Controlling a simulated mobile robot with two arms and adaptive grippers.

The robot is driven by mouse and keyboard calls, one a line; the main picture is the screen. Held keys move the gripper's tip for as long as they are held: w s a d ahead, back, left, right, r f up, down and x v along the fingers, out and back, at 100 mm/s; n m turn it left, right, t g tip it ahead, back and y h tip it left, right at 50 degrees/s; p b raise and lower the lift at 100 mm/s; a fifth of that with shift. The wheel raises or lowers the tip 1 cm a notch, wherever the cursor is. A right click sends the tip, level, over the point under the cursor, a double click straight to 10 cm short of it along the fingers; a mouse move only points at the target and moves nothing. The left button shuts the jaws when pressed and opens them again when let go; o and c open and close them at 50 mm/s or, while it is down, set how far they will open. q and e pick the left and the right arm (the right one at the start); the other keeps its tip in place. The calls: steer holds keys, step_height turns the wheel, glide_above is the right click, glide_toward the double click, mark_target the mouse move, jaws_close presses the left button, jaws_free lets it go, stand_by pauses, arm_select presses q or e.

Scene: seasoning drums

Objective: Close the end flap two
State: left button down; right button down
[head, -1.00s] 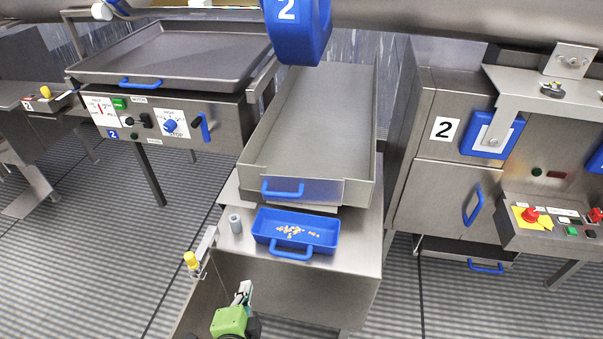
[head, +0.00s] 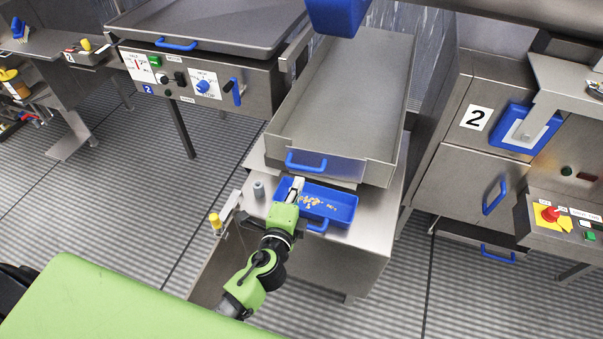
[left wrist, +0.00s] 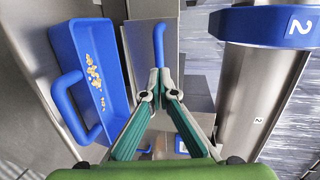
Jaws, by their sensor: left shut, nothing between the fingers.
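The end flap (head: 330,167) is a steel plate with a blue handle (head: 306,162) at the near end of a long steel trough (head: 345,95). I cannot tell whether it is fully closed. My left gripper (head: 296,187) is shut and empty. It is over the left end of the blue tray, just below and in front of the flap's handle, apart from it. In the left wrist view, the handle (left wrist: 158,82) stands just beyond the fingertips (left wrist: 159,97), with the flap plate (left wrist: 138,48) beside it. My right gripper is not in view.
The blue tray (head: 345,222) with yellow bits sits on a steel stand (head: 372,232), below the flap. A small grey cylinder (head: 258,189) stands left of it. A machine marked 2 (head: 455,150) stands right. A fryer-like pan (head: 215,22) is at left.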

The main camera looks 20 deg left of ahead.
mark_target(300, 167)
arm_select(q)
steer(key=shift+x, duration=2.05)
steer(key=shift+w+a, duration=0.25)
steer(key=shift+w, duration=0.25)
steer(key=shift+w+a, duration=0.25)
steer(key=shift+w, duration=0.25)
steer(key=shift+r, duration=0.1)
steer(key=shift+s, duration=0.1)
